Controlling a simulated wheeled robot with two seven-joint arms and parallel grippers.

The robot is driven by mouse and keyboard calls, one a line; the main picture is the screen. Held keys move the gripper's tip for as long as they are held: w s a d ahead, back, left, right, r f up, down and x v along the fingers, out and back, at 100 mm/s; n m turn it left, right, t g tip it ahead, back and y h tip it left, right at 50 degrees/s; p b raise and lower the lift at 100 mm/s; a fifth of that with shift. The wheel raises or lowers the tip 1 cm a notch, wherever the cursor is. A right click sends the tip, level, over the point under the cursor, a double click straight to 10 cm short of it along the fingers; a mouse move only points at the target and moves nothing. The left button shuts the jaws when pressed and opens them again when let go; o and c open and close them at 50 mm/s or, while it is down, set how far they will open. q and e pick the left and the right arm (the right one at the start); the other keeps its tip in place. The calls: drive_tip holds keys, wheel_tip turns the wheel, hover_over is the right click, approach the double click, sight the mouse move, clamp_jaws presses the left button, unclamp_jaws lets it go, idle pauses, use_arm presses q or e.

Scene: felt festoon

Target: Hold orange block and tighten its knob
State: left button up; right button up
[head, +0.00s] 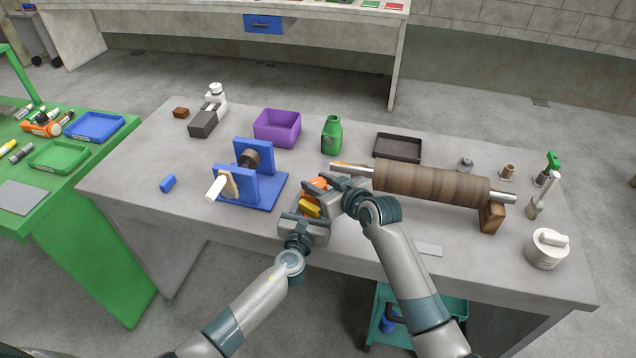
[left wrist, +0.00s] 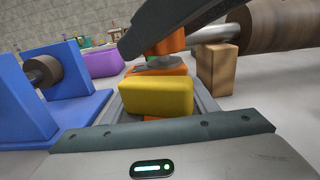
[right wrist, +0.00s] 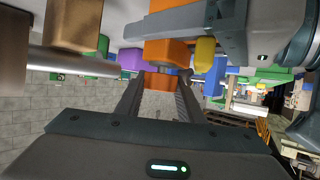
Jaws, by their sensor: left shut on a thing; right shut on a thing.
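The orange block (head: 317,185) is on the near middle of the grey table, mostly hidden by my grippers. A yellow block-shaped piece (head: 310,208) sits at its near side; it also shows large in the left wrist view (left wrist: 155,97). My left gripper (head: 309,212) is shut on the orange block, with its fingers on both sides of it. The orange knob (left wrist: 165,40) stands above the block over a grey disc (left wrist: 160,62). My right gripper (head: 334,184) is shut on the knob, which shows between its fingers in the right wrist view (right wrist: 158,80).
A blue stand (head: 262,190) with a brown roller is close on the left. A long brown roller (head: 430,182) on a wooden support (head: 492,217) is close on the right. Behind are a purple bin (head: 278,128), a green bottle (head: 332,135) and a dark tray (head: 398,148).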

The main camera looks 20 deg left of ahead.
drive_tip(key=shift+f+m+t+h, duration=0.1)
drive_tip(key=shift+m+t+h, duration=0.2)
drive_tip(key=shift+m+h, duration=0.15)
drive_tip(key=o, duration=1.1)
drive_tip(key=shift+c, duration=0.2)
drive_tip(key=shift+d, duration=0.1)
drive_tip(key=v, duration=1.2)
